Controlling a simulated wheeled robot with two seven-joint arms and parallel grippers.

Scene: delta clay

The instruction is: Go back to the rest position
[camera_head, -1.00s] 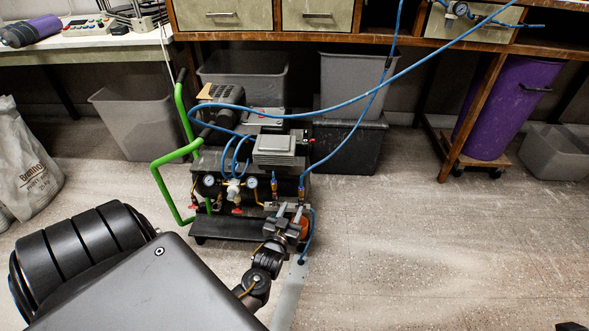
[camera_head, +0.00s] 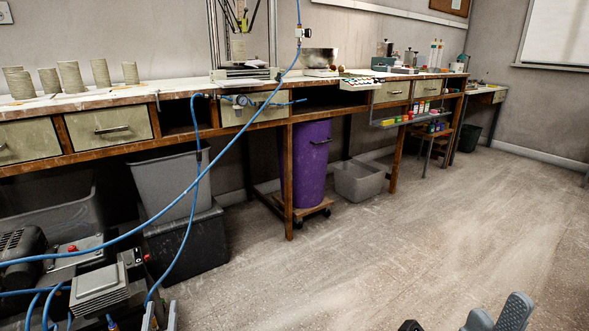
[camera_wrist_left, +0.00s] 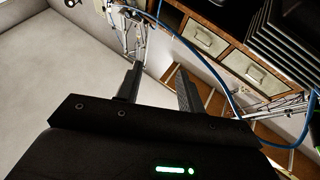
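My left gripper (camera_head: 161,316) is at the bottom left of the head view, only its grey fingertips showing beside the air compressor. In the left wrist view its two fingers (camera_wrist_left: 157,85) stand apart with nothing held between them. My right gripper (camera_head: 497,314) just enters the bottom right of the head view, over the floor. Its grey fingertips show, but the rest is cut off, so its opening cannot be judged.
The compressor (camera_head: 99,283) with blue hoses stands at the lower left. A long workbench (camera_head: 112,122) runs along the wall. Under it are grey bins (camera_head: 359,182), a dark crate (camera_head: 188,246) and a purple barrel (camera_head: 305,165) on a dolly. The floor (camera_head: 400,240) on the right is clear.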

